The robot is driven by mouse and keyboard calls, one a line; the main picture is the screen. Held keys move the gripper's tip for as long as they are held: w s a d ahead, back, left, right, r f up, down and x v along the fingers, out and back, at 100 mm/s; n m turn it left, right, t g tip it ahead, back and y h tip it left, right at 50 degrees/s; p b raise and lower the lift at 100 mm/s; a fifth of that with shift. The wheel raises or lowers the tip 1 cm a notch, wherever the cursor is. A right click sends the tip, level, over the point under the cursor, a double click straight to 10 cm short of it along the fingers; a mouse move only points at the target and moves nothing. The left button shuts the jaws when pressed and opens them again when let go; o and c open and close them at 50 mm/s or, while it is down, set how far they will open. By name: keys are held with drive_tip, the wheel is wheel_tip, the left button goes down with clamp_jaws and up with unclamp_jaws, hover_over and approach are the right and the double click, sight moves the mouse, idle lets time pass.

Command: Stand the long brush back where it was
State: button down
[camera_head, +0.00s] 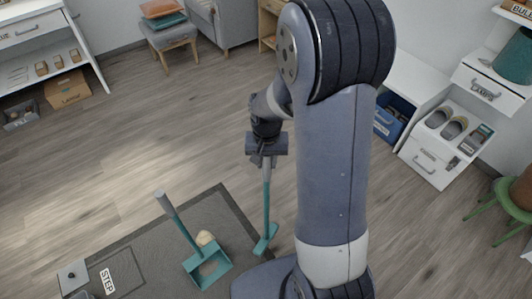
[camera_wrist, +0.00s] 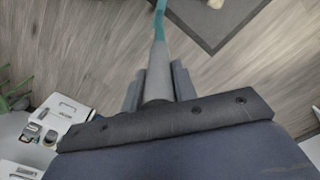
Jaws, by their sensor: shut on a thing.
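My gripper (camera_head: 264,160) is shut on the grey upper handle of the long brush (camera_head: 266,205). The brush has a teal lower shaft and a teal head, and hangs roughly upright beside the right edge of the dark mat. I cannot tell whether its head touches the floor. In the wrist view the brush's grey handle (camera_wrist: 157,72) runs out between the two fingers of my gripper (camera_wrist: 158,85), and its teal part leaves the top edge. The brush head is outside the wrist view.
A white shoe cabinet (camera_head: 428,165) and a green stool (camera_head: 490,208) stand at right. A grey stool (camera_head: 170,38) stands at the back. Open wood floor (camera_head: 120,150) lies left.

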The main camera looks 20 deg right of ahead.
sight(266, 176)
drive_tip(key=shift+a+f+b, duration=0.1)
drive_tip(key=shift+f+b, duration=2.75)
drive_tip(key=shift+f, duration=0.55)
drive_tip(key=shift+s+f+b, duration=0.1)
drive_tip(key=shift+f+b, duration=0.35)
drive_tip(key=shift+f, duration=0.2)
drive_tip(key=c, duration=1.1)
unclamp_jaws()
drive_tip(key=shift+o, duration=0.2)
drive_tip(key=shift+r, duration=0.15)
wheel_tip(266, 176, up, 11)
drive_tip(key=p, duration=0.2)
drive_tip(key=shift+f, duration=0.2)
wheel_tip(266, 176, down, 10)
drive_tip(key=shift+f+b, duration=0.1)
drive_tip(key=shift+b, duration=0.6)
drive_tip(key=shift+f, duration=0.1)
